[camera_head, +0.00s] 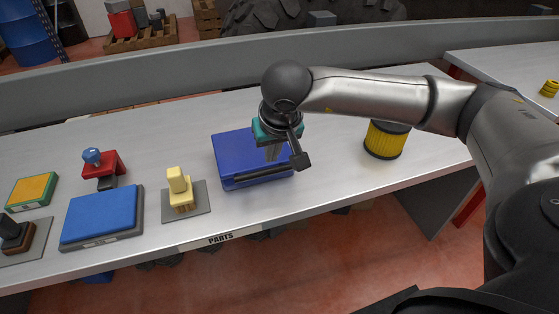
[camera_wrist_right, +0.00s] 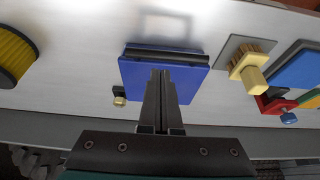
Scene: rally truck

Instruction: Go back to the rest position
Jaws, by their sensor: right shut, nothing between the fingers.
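My right gripper (camera_head: 272,153) is shut and empty. It points down over the blue case (camera_head: 231,156) on the table marked PARTS. In the right wrist view the shut fingers (camera_wrist_right: 165,75) reach over the blue case (camera_wrist_right: 133,72), whose dark handle side (camera_wrist_right: 165,52) faces away from the gripper. I cannot tell whether the fingertips touch the case. My right arm (camera_head: 390,95) comes in from the right across the table. My left gripper is not in view.
A yellow cylindrical filter (camera_head: 385,142) stands right of the case. A yellow brush (camera_head: 179,191), a blue pad (camera_head: 101,214), a red tool with a blue knob (camera_head: 104,166) and a yellow-green pad (camera_head: 33,190) are on the left. A grey rail (camera_head: 180,65) runs behind the table.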

